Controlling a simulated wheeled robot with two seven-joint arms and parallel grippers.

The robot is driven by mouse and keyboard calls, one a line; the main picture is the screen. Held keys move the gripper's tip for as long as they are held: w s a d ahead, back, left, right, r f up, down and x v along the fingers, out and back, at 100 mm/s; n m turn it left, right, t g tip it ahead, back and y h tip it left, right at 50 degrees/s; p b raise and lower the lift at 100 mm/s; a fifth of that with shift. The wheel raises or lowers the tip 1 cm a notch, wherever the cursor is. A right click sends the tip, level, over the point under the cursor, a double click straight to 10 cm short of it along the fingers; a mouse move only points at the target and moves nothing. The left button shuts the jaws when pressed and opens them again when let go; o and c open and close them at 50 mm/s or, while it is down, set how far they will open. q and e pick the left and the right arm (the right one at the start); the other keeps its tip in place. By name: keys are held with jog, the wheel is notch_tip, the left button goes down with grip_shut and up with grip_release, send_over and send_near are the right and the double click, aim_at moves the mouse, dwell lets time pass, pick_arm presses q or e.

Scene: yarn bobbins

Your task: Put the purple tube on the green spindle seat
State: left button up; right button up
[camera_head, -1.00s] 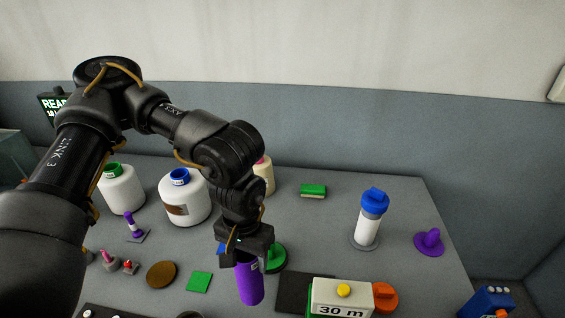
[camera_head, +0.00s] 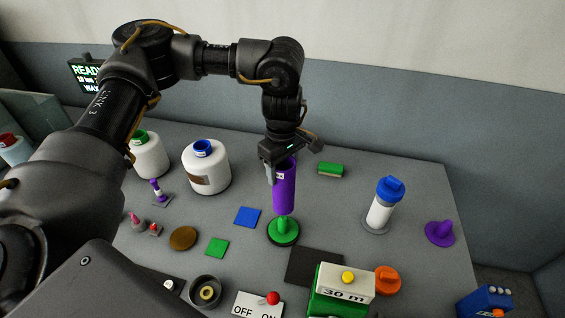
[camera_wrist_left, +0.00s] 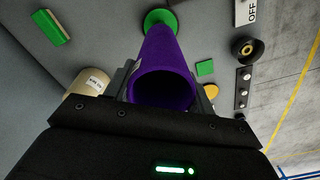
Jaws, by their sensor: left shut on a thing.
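My left gripper (camera_head: 279,170) is shut on the upper part of the purple tube (camera_head: 285,197) and holds it upright. The tube's lower end is right over the green spindle seat (camera_head: 284,236), a round green base with a short peg. Part of the green peg shows below the tube. I cannot tell whether the tube's end is around the peg's tip or just above it. In the left wrist view the open top of the tube (camera_wrist_left: 163,88) faces me, and its far end overlaps the green seat (camera_wrist_left: 160,17). My right gripper is not in view.
A blue square (camera_head: 247,217) and a green square (camera_head: 216,247) lie left of the seat. A dark mat (camera_head: 312,264) and the 30 m box (camera_head: 345,283) are in front. A blue-capped white bobbin (camera_head: 381,210) and a purple seat (camera_head: 440,233) stand right.

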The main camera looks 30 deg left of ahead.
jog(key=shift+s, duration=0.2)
